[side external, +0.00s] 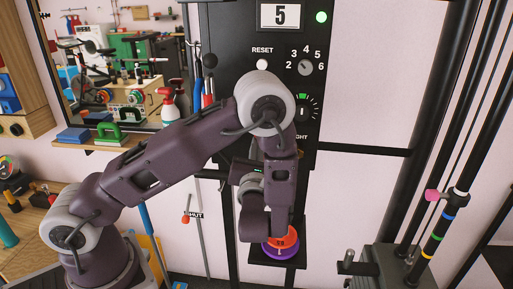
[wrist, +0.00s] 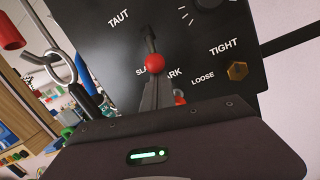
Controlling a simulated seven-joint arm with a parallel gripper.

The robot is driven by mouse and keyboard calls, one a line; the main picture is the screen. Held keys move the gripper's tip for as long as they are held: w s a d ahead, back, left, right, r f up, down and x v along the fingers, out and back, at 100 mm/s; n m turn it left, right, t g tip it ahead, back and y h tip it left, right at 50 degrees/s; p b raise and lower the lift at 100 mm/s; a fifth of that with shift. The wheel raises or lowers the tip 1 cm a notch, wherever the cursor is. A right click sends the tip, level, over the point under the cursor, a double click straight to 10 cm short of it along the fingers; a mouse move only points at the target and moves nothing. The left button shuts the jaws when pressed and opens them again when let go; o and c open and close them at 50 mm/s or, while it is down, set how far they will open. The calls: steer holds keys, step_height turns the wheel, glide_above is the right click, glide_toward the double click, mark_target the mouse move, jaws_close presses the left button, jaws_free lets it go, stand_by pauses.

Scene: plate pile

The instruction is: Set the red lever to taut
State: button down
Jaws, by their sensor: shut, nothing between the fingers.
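The red lever shows in the wrist view as a red ball knob (wrist: 155,62) on a dark stem that runs up to a pivot on the black panel (wrist: 105,55). The knob hangs below the pivot, near labels partly hidden by my fingers, reading "SLA" and "ARK". The label "TAUT" (wrist: 118,18) is up and left of the knob. My gripper (wrist: 155,82) is shut and empty, its fingertips just below the knob in the picture; I cannot tell whether they touch. In the side view my arm hides the lever.
A brass hex knob (wrist: 237,70) sits right of the lever by "TIGHT" and "LOOSE". A metal ring (wrist: 60,68) hangs at left. In the side view, orange and purple plates (side external: 281,252) lie below my arm, and a dial (side external: 305,67) is above.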

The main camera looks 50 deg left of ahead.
steer(key=shift+r, duration=0.1)
steer(key=shift+s+d+r+g+h, duration=0.15)
steer(key=shift+d+g+h, duration=0.05)
steer(key=shift+g+h, duration=0.1)
step_height(320, 180, up, 13)
steer(key=m+g+h, duration=0.1)
steer(key=g+h, duration=0.7)
steer(key=h, duration=0.1)
steer(key=shift+s+d+f, duration=0.2)
steer(key=shift+s+d, duration=0.1)
steer(key=shift+d, duration=0.05)
steer(key=shift+a+r, duration=0.1)
steer(key=shift+r, duration=0.05)
stand_by(0.5)
steer(key=w+a+r+v, duration=0.1)
steer(key=v, duration=0.8)
steer(key=shift+r+g, duration=0.2)
steer(key=shift+g, duration=0.1)
